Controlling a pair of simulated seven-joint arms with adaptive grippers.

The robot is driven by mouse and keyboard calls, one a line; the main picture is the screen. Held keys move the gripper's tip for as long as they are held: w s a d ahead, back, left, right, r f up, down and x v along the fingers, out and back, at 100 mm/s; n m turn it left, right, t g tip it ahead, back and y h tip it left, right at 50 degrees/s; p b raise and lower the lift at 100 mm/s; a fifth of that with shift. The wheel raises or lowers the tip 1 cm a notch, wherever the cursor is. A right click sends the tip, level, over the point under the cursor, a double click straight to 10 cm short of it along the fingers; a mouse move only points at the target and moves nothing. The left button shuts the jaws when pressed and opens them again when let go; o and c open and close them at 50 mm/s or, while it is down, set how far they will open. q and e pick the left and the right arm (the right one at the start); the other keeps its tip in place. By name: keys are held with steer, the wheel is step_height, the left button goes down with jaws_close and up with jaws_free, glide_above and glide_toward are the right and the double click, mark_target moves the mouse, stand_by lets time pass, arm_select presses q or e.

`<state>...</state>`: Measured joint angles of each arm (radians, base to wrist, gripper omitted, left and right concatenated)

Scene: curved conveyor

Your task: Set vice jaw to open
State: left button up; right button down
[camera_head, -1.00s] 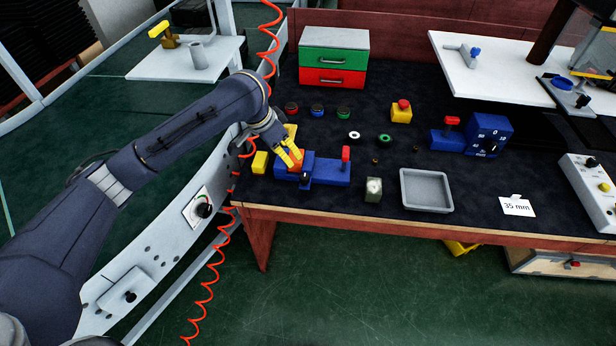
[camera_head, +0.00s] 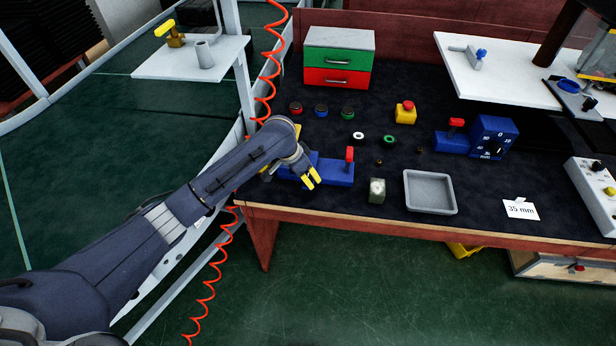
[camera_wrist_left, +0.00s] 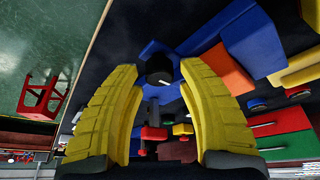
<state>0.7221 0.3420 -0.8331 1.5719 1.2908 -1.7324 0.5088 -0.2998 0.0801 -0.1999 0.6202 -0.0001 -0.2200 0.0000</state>
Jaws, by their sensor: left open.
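A blue fixture (camera_head: 338,173), which looks like the vice, lies near the front edge of the bench with an upright red handle (camera_head: 349,156). My left gripper (camera_head: 313,180) is open and empty, its yellow fingers pointing down over the fixture's front. In the left wrist view a black knob (camera_wrist_left: 159,70) on a blue mount (camera_wrist_left: 152,48) shows beyond and between the open fingertips. I cannot tell whether the fingers touch it. A blue block (camera_wrist_left: 254,38) and an orange block (camera_wrist_left: 226,67) show right of the fingers. The arm hides the fixture's left part. My right gripper is not in view.
A second blue device with a dial (camera_head: 493,137) stands further right. Drawers (camera_head: 338,57) stand behind. A red coiled hose (camera_head: 265,85) hangs on the left.

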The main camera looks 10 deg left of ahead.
arm_select(q)
steer(key=shift+w+d+f, duration=0.1)
steer(key=shift+d+f, duration=0.05)
steer(key=shift+f, duration=0.35)
steer(key=shift+c, duration=0.5)
jaws_close()
